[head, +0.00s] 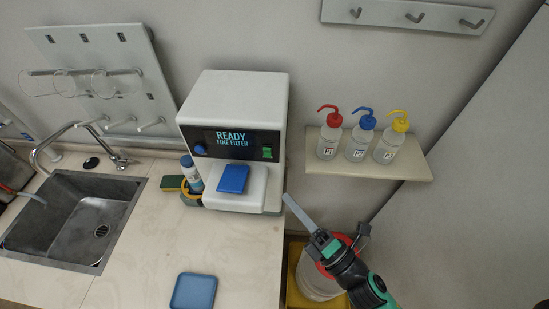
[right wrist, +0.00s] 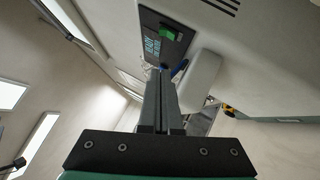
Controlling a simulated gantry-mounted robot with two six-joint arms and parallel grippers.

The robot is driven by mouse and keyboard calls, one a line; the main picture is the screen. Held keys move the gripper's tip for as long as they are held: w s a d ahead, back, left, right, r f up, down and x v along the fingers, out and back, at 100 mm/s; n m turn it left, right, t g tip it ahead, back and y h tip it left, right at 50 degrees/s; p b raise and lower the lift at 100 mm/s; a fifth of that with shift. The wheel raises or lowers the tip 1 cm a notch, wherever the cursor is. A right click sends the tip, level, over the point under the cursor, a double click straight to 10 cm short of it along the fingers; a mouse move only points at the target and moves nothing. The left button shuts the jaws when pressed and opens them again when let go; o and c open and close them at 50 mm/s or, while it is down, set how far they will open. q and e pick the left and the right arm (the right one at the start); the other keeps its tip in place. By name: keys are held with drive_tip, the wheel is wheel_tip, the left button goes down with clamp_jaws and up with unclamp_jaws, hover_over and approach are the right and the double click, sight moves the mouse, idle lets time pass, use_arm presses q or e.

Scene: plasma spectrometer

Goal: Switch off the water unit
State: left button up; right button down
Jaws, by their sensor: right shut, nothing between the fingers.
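The water unit (head: 245,95) is a white box on the counter with a dark front panel. Its display (head: 231,138) is lit and reads "READY FINE FILTER". A blue knob (head: 200,149) is left of the display and a green switch (head: 267,153) is right of it. My right gripper (head: 288,199) is shut and empty, its fingertips near the unit's lower right front corner, below the switch. In the right wrist view the shut fingers (right wrist: 161,75) point toward the tilted unit (right wrist: 240,60), with the green switch (right wrist: 167,33) beyond them. My left gripper is out of view.
A blue block (head: 233,179) rests on the unit's front ledge, with a blue-capped bottle (head: 191,173) left of it. A shelf (head: 415,168) with three wash bottles is at right. A sink (head: 70,235) is at left, and a blue tray (head: 194,291) lies in front.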

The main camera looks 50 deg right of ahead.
sight(267, 153)
drive_tip(key=w+d+r+p, duration=0.1)
drive_tip(key=w+p, duration=0.1)
drive_tip(key=w+d+r+p, duration=0.1)
drive_tip(key=w+p, duration=0.1)
drive_tip(key=w, duration=0.1)
drive_tip(key=w+d+r+p, duration=0.1)
drive_tip(key=w+p, duration=0.1)
drive_tip(key=w, duration=0.1)
drive_tip(key=shift+w+d+r, duration=0.15)
drive_tip(key=shift+d+r, duration=0.1)
drive_tip(key=shift+r, duration=0.15)
drive_tip(key=shift+d+f, duration=0.1)
